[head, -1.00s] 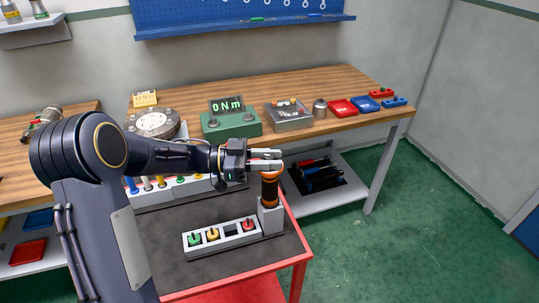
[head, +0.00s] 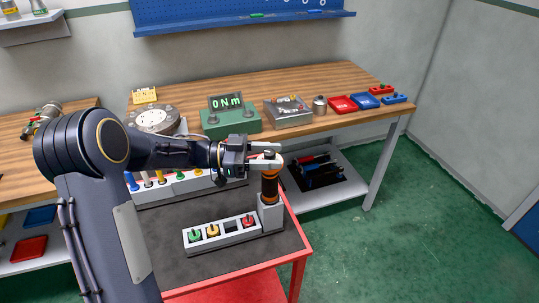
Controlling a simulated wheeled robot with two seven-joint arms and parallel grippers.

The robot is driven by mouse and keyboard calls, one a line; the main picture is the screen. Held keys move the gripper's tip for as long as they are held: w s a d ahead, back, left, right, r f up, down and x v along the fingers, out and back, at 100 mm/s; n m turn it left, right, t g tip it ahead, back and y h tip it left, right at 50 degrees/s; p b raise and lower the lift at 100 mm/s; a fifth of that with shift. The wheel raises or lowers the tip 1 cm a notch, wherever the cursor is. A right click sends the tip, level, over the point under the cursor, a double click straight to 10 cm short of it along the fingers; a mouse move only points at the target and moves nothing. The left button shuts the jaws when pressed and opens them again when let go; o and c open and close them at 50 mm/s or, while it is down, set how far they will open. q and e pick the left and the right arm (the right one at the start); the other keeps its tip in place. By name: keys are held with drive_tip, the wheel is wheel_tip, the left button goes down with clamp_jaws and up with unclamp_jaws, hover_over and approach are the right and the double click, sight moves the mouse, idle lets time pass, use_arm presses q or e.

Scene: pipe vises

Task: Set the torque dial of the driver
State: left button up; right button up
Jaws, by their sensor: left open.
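The driver (head: 269,187) stands upright in a grey holder (head: 270,215) on the right side of the red cart. It has a dark body with orange bands and an orange top. My left gripper (head: 268,163) comes in from the left at the driver's top end. Its jaws are open, with one finger on either side of the top. I cannot tell whether they touch it. The dial marks are too small to read. My right gripper is not in view.
A grey rack with green, yellow and red knobbed pieces (head: 221,233) lies on the cart's dark top. Behind it is a row of coloured-handled tools (head: 180,180). A green tester reading "0 Nm" (head: 231,119) and a grey box (head: 288,113) stand on the wooden bench. Green floor lies open at right.

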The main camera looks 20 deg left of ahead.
use_arm(q)
drive_tip(key=b+v, duration=0.1)
drive_tip(key=v, duration=0.6)
drive_tip(key=shift+a, duration=0.4)
drive_tip(key=w+a+r+n+t+y, duration=0.4)
drive_tip(key=a+r+n+t+y, duration=0.3)
drive_tip(key=r+n+t+y, duration=0.45)
drive_tip(key=s+a+f+n+y, duration=0.2)
drive_tip(key=s+a+n+y, duration=0.1)
drive_tip(key=s+a+y, duration=0.15)
drive_tip(key=s+d+f+g, duration=0.3)
drive_tip(key=s+d+f, duration=0.1)
drive_tip(key=s, duration=0.4)
drive_tip(key=s+d+f+n+g+h, duration=0.1)
drive_tip(key=s+d+f+g, duration=0.3)
drive_tip(key=s, duration=0.5)
drive_tip(key=s+d+f+n+g+h, duration=0.1)
drive_tip(key=s+d+f+g, duration=0.2)
drive_tip(key=s+d+f, duration=0.2)
drive_tip(key=s+f, duration=0.2)
drive_tip(key=s, duration=0.1)
drive_tip(key=shift+s+f, duration=0.2)
drive_tip(key=shift+s, duration=0.2)
